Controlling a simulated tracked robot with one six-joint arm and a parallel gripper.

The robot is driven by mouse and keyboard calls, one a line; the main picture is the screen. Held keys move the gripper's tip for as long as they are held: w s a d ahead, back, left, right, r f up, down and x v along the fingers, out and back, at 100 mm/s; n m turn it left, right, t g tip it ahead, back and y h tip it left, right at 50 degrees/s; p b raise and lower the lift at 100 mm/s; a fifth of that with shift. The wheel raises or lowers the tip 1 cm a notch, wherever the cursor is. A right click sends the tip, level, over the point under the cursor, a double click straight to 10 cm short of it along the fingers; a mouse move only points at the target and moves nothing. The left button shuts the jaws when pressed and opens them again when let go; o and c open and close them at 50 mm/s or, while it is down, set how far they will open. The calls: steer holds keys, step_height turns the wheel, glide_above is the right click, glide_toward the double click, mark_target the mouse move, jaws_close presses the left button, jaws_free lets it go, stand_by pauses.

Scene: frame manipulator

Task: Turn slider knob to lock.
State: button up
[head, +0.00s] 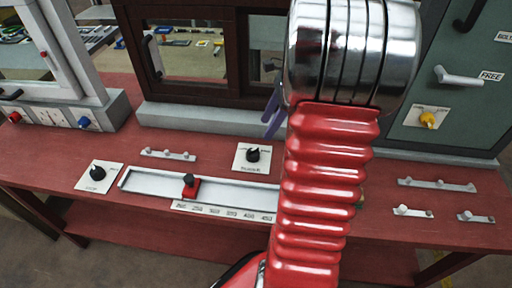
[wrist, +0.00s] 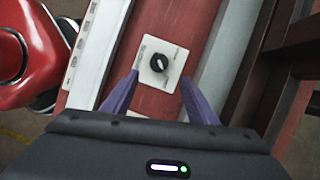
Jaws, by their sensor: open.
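The slider knob (head: 253,155) is a small black dial on a square white plate on the red bench, behind the slider track. It also shows in the wrist view (wrist: 160,62), where a pale pointer line marks its top at a slant. The plate's lettering is too small to read for certain. My gripper (wrist: 158,92) is open and empty. Its two purple fingers stand either side of the white plate in the picture, with the dial beyond the tips and no visible contact. In the head view the purple fingers (head: 272,112) show above the knob, partly hidden by my red arm.
A slider track (head: 150,185) with a red block and black handle (head: 190,186) runs before the knob. Another black dial (head: 97,173) sits at left. A dark framed window (head: 195,80) stands behind on a grey sill. A green cabinet (head: 450,75) is at right.

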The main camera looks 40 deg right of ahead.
mark_target(254, 149)
steer(key=x, duration=1.1)
steer(key=shift+f, duration=0.25)
steer(key=shift+c, duration=0.3)
steer(key=c, duration=0.9)
steer(key=shift+d, duration=0.25)
steer(key=shift+c, duration=0.5)
steer(key=shift+a, duration=0.15)
